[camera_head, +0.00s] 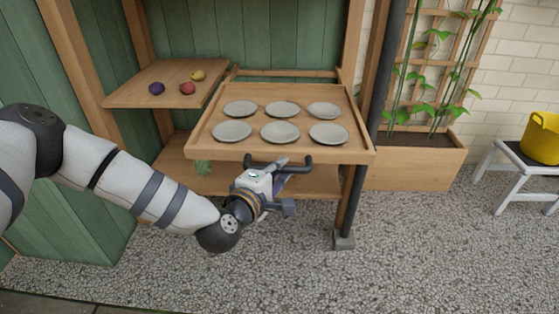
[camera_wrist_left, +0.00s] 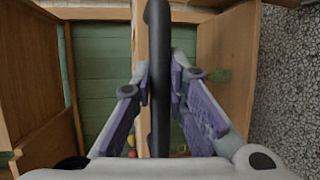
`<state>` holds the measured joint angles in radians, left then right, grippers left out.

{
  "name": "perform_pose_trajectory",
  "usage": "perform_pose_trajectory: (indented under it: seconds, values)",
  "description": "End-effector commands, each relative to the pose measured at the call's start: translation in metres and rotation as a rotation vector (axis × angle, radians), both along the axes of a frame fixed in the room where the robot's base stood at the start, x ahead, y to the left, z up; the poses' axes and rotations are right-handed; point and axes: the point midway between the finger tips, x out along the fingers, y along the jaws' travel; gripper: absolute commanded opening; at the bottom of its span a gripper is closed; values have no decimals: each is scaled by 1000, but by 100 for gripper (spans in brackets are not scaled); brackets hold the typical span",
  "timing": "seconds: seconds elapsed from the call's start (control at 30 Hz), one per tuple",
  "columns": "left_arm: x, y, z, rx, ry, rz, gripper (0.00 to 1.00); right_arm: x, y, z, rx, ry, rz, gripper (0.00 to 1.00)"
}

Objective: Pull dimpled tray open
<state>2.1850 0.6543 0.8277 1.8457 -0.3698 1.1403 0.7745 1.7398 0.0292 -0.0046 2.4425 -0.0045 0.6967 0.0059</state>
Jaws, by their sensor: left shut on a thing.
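The dimpled tray (camera_head: 206,146) is a wooden pull-out tray with several round grey dimples, and it sticks out of the green-backed shelf unit. A dark bar handle (camera_head: 299,168) runs along its front edge. My left gripper (camera_head: 282,165) is at the handle below the tray's front edge. In the left wrist view the purple-padded fingers of the left gripper (camera_wrist_left: 168,88) are on both sides of the dark handle (camera_wrist_left: 158,40), shut on it. My right gripper is in neither view.
A side shelf (camera_head: 135,95) at the left holds a purple, a red and a yellow ball. A lower shelf (camera_head: 310,182) lies under the tray, with a green thing (camera_head: 203,167) on it. A dark post (camera_head: 372,110) stands right of the tray. Gravel in front is clear.

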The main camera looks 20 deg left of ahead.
Motion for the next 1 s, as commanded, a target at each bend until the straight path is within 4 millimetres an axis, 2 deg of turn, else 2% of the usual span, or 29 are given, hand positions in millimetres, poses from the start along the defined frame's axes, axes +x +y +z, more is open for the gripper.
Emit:
perform_pose_trajectory:
  seconds: [0.47,0.5,0.6,0.87,1.0]
  values:
    - [-3,-1,1,-2,-3,1,0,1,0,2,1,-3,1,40]
    - [-3,-1,1,-2,-3,1,16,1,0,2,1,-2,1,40]
    - [-3,-1,1,-1,-3,0,35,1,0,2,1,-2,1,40]
    - [-4,-1,1,-1,-2,0,35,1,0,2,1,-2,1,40]
    - [-21,1,3,-3,1,0,35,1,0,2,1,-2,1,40]
